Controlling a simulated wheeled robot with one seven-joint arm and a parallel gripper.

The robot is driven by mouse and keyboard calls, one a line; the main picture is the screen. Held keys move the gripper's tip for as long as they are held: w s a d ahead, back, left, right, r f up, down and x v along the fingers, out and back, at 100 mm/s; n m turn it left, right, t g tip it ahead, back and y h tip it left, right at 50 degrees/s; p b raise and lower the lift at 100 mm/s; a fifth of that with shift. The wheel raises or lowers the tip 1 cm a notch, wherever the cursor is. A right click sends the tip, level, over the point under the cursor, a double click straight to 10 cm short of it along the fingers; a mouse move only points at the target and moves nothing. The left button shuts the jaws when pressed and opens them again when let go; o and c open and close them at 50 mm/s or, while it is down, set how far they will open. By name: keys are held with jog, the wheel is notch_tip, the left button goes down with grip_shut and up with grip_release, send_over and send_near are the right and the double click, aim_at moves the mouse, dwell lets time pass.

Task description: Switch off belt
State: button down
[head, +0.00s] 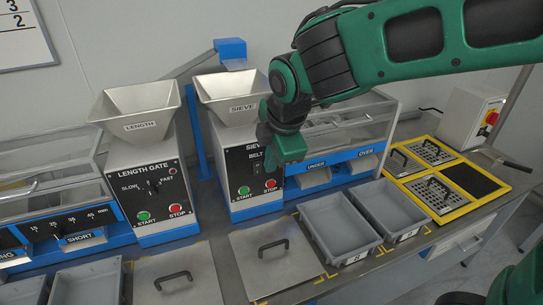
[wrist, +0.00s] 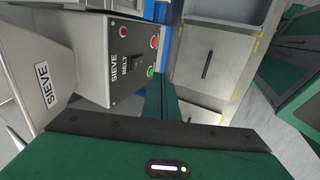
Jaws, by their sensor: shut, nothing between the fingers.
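The sieve machine (head: 239,165) has a black front panel marked SIEVE and BELT, with a green START button (head: 244,190) and a red STOP button (head: 270,184) below. In the wrist view the black belt switch (wrist: 137,62) shows beside the word BELT, with the red button (wrist: 154,42) and green button (wrist: 150,72) near it. My gripper (head: 290,158) is shut and empty, in front of the right part of this panel. It hides the belt switch in the head view. In the wrist view its fingertips (wrist: 158,78) are close to the green button; contact cannot be told.
The length gate machine (head: 148,185) stands to the left with its own buttons. Below the sieve is a lidded bin (head: 270,262), with open grey bins (head: 335,222) to its right. A yellow-edged tray (head: 408,180) with handled plates lies farther right.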

aim_at(262, 164)
jog(key=shift+w+a+f, duration=0.3)
jog(key=shift+w+f, duration=0.6)
jog(key=shift+w, duration=0.15)
jog(key=shift+w+a+f, duration=0.3)
jog(key=shift+w+f, duration=0.6)
jog(key=shift+w, duration=0.2)
jog(key=shift+w+a+f, duration=0.3)
jog(key=shift+w+f, duration=0.6)
jog(key=shift+w, duration=0.15)
jog(key=shift+d, duration=0.1)
jog(key=shift+w+r, duration=0.1)
jog(key=shift+w, duration=0.15)
jog(key=shift+a+g, duration=0.25)
jog(key=shift+g, duration=0.05)
jog(key=shift+d, duration=0.1)
